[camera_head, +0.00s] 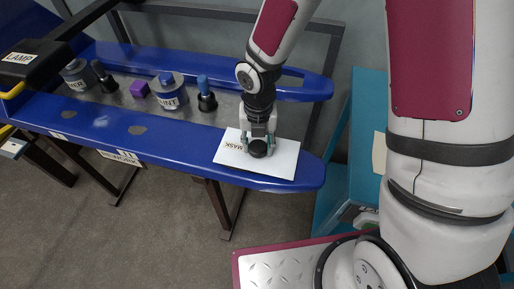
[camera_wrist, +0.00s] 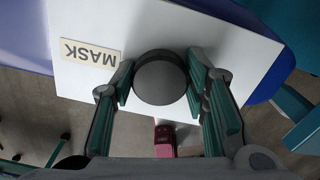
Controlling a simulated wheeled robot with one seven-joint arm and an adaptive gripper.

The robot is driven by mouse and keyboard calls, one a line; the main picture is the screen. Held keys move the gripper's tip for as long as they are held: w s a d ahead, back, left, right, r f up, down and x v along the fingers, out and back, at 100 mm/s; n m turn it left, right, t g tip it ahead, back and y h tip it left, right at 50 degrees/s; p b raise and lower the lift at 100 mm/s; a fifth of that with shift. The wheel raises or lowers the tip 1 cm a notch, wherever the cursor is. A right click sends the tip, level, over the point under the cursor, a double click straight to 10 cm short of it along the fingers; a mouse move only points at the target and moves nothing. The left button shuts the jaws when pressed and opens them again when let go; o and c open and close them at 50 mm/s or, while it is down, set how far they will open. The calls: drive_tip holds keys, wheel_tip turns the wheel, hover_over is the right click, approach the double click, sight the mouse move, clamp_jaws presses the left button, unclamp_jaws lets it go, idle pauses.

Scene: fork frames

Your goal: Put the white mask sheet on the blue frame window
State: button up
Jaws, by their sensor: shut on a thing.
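The white mask sheet (camera_head: 283,160) lies over the near rail of the blue frame (camera_head: 170,143), close to its right end, and its near edge reaches past the rail. It has a "MASK" label and a dark round knob (camera_head: 258,148). In the wrist view the sheet (camera_wrist: 225,45) spreads below the fingers and the knob (camera_wrist: 160,78) sits between the green pads. My gripper (camera_head: 258,143) is shut on the knob. I cannot tell whether the sheet touches the rail. The frame's window, the long opening between the rails, shows a grey panel (camera_head: 130,112) to the left of the sheet.
In the window stand a paint pot (camera_head: 168,95), a blue-topped dark piece (camera_head: 206,95), a purple block (camera_head: 139,89), and another pot (camera_head: 76,75) and dark piece at left. A black lamp (camera_head: 40,60) overhangs the left end. A teal cabinet (camera_head: 345,150) stands at right.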

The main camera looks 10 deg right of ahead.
sight(257, 149)
drive_tip(key=shift+w+f, duration=0.2)
drive_tip(key=shift+w, duration=0.2)
drive_tip(key=shift+f, duration=1.6)
drive_tip(key=shift+f, duration=0.1)
drive_tip(key=o, duration=1.2)
